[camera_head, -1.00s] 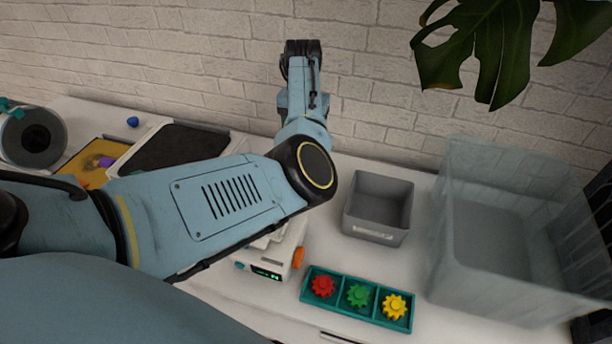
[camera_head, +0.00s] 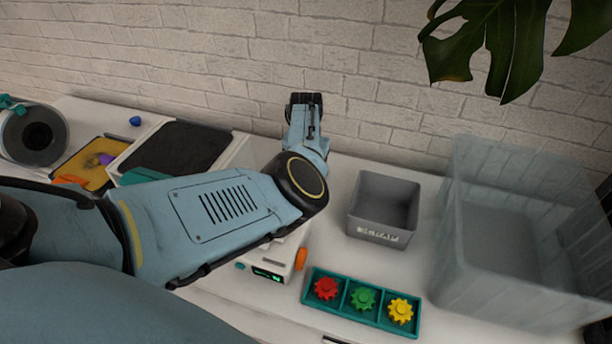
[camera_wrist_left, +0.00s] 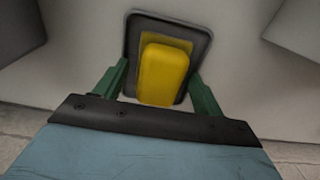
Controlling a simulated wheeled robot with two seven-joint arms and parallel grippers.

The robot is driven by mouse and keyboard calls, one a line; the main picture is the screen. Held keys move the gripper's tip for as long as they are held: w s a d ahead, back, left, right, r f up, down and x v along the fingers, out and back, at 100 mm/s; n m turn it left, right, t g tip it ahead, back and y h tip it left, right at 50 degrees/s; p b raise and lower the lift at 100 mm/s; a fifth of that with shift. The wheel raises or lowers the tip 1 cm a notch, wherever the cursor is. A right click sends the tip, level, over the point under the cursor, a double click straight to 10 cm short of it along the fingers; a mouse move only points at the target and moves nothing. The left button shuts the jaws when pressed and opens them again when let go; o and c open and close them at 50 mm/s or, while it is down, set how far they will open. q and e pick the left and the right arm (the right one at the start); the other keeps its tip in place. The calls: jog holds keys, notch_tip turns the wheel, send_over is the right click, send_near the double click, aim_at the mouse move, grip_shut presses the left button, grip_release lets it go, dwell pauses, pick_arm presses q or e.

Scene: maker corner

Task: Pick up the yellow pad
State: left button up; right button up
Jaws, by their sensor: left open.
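In the left wrist view the yellow pad (camera_wrist_left: 163,76) lies on a dark grey tray (camera_wrist_left: 133,35) with a rounded rim. A flatter yellow patch shows behind the pad's top. My left gripper (camera_wrist_left: 163,85) is open, with one green finger on each side of the pad and visible gaps between. I cannot tell how far above the pad the fingers are. In the head view my left arm (camera_head: 225,210) reaches in from the left and hides the pad and the left fingertips. My right gripper is not in view.
A grey bin (camera_head: 384,205) and a teal tray (camera_head: 345,318) with red, green and yellow gears are on the white table (camera_head: 330,240). A large clear container (camera_head: 450,250) stands at the right. A white device (camera_head: 285,262) is near the arm. A brick wall is behind.

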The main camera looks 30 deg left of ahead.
pick_arm(q)
jog(key=shift+c, duration=0.3)
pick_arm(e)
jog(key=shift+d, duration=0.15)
pick_arm(q)
jog(key=shift+r, duration=0.1)
jog(key=c, duration=0.8)
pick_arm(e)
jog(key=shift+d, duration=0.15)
